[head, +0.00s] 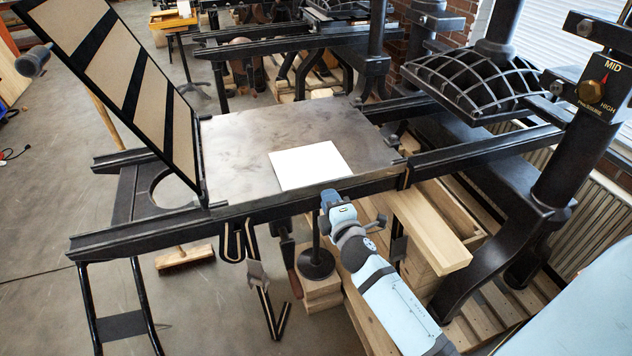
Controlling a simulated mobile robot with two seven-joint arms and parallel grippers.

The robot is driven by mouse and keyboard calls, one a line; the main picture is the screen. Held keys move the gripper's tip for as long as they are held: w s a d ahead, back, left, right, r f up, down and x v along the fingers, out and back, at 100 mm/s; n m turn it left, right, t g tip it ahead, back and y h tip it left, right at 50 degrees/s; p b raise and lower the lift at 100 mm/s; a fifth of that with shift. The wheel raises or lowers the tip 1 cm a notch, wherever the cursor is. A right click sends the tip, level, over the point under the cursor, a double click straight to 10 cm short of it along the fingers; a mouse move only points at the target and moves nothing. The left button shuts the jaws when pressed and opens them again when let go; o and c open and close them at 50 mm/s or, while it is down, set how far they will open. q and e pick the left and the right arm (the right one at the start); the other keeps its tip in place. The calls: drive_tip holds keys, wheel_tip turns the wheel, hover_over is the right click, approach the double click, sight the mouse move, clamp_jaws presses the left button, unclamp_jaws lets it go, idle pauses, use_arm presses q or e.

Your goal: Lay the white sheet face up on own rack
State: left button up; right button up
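The white sheet (310,165) lies flat on the grey metal bed (235,150) of the hand press, near the bed's front edge. Its upper side looks blank; I cannot tell which face is up. My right gripper (330,198) is at the front rail, just below the sheet's near edge in the picture. It appears apart from the sheet. Its fingers are small, dark and seen from behind, so their opening is unclear. My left gripper is out of view. I cannot make out a rack for the sheet.
The hinged frame (110,75) stands raised at the bed's left. The black ribbed platen (480,80) and press column (570,140) stand at the right. The front rail (270,205) runs below the bed. Wooden boards (430,230) lie beneath. Another press (290,45) stands behind.

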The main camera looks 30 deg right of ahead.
sight(319, 181)
drive_tip(key=x, duration=0.7)
drive_tip(key=shift+w, duration=0.3)
clamp_jaws()
wheel_tip(319, 181, up, 3)
drive_tip(key=p, duration=0.3)
drive_tip(key=shift+r, duration=0.1)
drive_tip(key=shift+s, duration=0.1)
